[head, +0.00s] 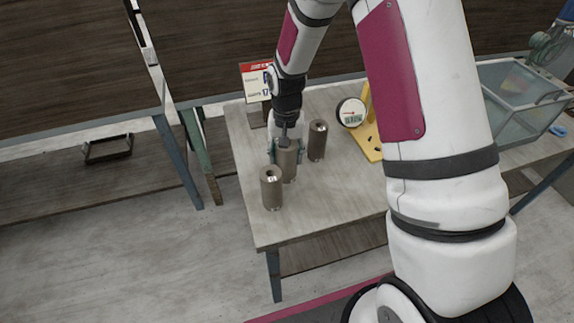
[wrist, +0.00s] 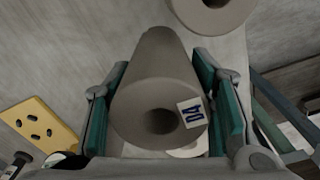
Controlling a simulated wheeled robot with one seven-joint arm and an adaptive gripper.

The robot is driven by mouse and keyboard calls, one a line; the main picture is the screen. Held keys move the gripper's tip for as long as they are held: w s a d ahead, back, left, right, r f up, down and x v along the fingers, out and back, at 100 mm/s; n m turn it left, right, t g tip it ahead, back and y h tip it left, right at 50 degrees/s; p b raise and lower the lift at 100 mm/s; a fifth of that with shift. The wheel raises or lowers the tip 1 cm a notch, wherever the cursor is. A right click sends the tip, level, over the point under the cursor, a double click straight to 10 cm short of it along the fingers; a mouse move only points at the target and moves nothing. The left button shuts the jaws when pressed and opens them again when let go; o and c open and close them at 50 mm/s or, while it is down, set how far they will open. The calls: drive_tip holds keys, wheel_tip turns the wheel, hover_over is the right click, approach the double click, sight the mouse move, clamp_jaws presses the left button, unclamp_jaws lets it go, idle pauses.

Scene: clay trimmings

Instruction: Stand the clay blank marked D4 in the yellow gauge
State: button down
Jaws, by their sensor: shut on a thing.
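The clay blank marked D4 (wrist: 155,75) is a grey-brown cylinder with a hole in its end, and its white label (wrist: 192,112) reads D4. My gripper (head: 286,152) is shut on it, with a teal pad on each side in the wrist view. In the head view the held blank (head: 288,166) is upright at the table; I cannot tell whether it touches the top. The yellow gauge (head: 369,140) stands to the right with a round dial (head: 351,112), partly hidden by my arm. Its yellow plate with holes (wrist: 40,125) shows at the wrist view's left.
A second blank (head: 271,188) stands in front and left of the held one, and a third (head: 317,140) stands close to its right. A sign (head: 256,82) stands behind. A clear-sided box (head: 515,95) is at the far right. The table front (head: 320,205) is bare.

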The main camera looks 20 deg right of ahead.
sight(287, 165)
drive_tip(key=shift+f, duration=2.1)
drive_tip(key=shift+f, duration=0.1)
drive_tip(key=c, duration=1.1)
unclamp_jaws()
drive_tip(key=shift+f, duration=0.1)
drive_tip(key=o, duration=0.4)
drive_tip(key=shift+c, duration=0.2)
